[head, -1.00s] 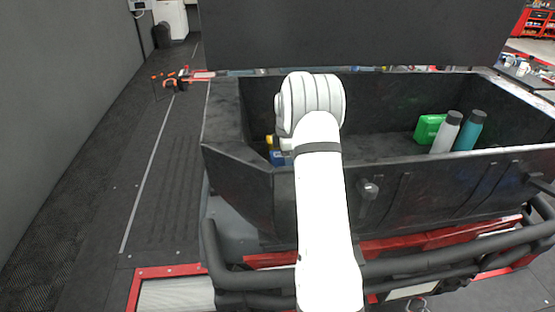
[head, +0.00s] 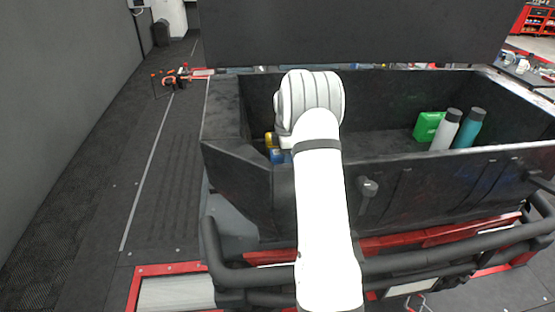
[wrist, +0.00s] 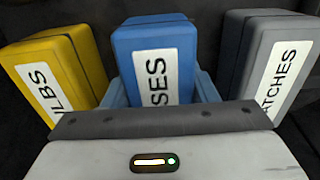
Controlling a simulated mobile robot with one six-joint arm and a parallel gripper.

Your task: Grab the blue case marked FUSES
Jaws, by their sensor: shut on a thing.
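The blue case (wrist: 152,45) stands in the middle of the wrist view with a white label. The letters "SES" show; the start of the word is hidden behind my gripper's body. My gripper (wrist: 160,88) is shut on this case, with a light blue-grey finger along each side. In the head view only a small blue part of the case (head: 277,156) shows, beside my arm inside the black truck bed. My gripper is hidden there behind my white arm.
A yellow case (wrist: 55,72) marked "LBS" stands left of the blue one, and a grey case (wrist: 268,62) marked "ATCHES" right. The black bed wall (head: 440,180) is in front. A green case (head: 428,126) and two bottles (head: 457,130) stand at the bed's right.

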